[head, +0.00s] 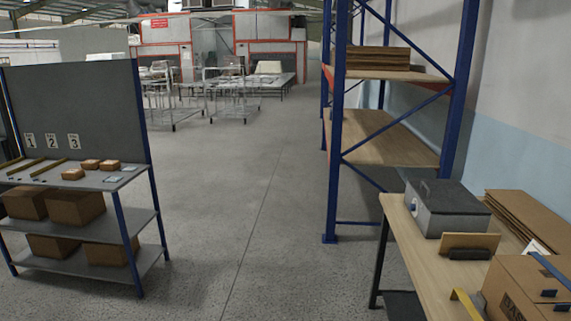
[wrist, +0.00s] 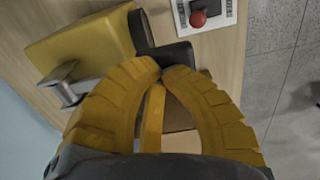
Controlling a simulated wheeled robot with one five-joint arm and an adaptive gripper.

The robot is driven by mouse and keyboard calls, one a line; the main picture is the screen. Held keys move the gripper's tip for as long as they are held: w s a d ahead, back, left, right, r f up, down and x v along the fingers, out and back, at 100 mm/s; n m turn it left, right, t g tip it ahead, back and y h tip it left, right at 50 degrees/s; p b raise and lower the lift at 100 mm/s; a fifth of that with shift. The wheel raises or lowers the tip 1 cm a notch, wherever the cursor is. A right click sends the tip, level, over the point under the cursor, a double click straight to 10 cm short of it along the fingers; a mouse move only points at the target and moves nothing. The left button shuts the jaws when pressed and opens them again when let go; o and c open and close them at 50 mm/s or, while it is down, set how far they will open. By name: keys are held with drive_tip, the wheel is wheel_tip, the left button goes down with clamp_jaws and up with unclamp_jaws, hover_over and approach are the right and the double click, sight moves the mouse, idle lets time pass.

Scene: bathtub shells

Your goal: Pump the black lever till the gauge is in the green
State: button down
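In the wrist view my gripper (wrist: 163,66) has two ridged yellow fingers whose tips meet or nearly meet, with nothing clearly held between them. A black bar-like part (wrist: 178,54), perhaps the black lever, shows just past the fingertips. I cannot tell whether they touch it. A yellow housing (wrist: 80,48) lies to the left, with a round black part (wrist: 140,28) at its edge, possibly the gauge seen from the side. No dial face or green zone can be read. A metal bracket (wrist: 62,88) sticks out of the housing. My gripper is not visible in the head view.
A red knob (wrist: 198,18) on a white plate is at the wrist view's top. A yellow strip (wrist: 152,120) shows between my fingers. The head view's right-hand bench (head: 400,220) carries a grey box (head: 445,215) and a carton (head: 520,290). The middle floor is clear.

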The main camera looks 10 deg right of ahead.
drive_tip(key=shift+r+p, duration=3.85)
drive_tip(key=shift+r, duration=0.35)
drive_tip(key=w+a+r+n+t+h+b, duration=0.1)
drive_tip(key=w+a+r, duration=0.1)
drive_tip(key=w+a, duration=0.9)
drive_tip(key=w+a+r+h+b, duration=0.1)
drive_tip(key=w+a+r, duration=0.1)
drive_tip(key=w+a, duration=0.9)
drive_tip(key=w+a+f+n+t, duration=0.1)
drive_tip(key=w+a+f+t, duration=0.15)
drive_tip(key=a, duration=1.05)
drive_tip(key=s+a+f+y, duration=0.1)
drive_tip(key=s+a, duration=0.1)
drive_tip(key=a, duration=0.3)
drive_tip(key=s+a+f+t+y+b, duration=0.1)
drive_tip(key=s+a+f, duration=0.1)
drive_tip(key=a, duration=0.3)
drive_tip(key=shift+a+f+n+b, duration=0.25)
drive_tip(key=shift+a+n+b, duration=0.05)
drive_tip(key=shift+n, duration=0.1)
drive_tip(key=shift+s, duration=0.1)
